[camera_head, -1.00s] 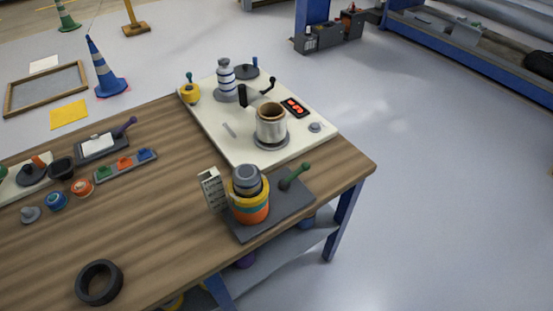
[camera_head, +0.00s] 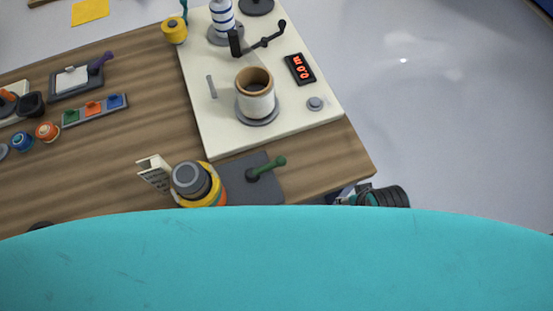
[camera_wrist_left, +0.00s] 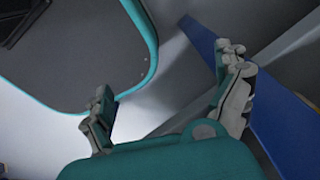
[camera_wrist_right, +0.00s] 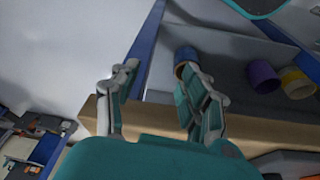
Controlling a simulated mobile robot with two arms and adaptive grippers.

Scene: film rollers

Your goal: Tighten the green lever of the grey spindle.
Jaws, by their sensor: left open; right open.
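The grey plate (camera_head: 250,190) lies at the table's near right edge in the head view. The green lever (camera_head: 266,168) rises from it, tilted to the upper right. Left of the lever stands a stack of yellow and orange rings (camera_head: 216,192) with a dark grey cylinder (camera_head: 190,177) on top; its lower part is hidden. My left gripper (camera_wrist_left: 163,69) is open and empty, away from the tabletop. My right gripper (camera_wrist_right: 158,68) is open and empty near the table's wooden edge. Neither gripper touches the lever.
A cream board (camera_head: 215,135) behind the lever carries a cup-shaped roller (camera_head: 256,103), a crank (camera_head: 262,42) and a red-lit display (camera_head: 300,68). A small printed card (camera_head: 154,172) stands left of the stack. The lower shelf holds blue (camera_wrist_right: 186,62), purple (camera_wrist_right: 263,77) and yellow rolls (camera_wrist_right: 297,84).

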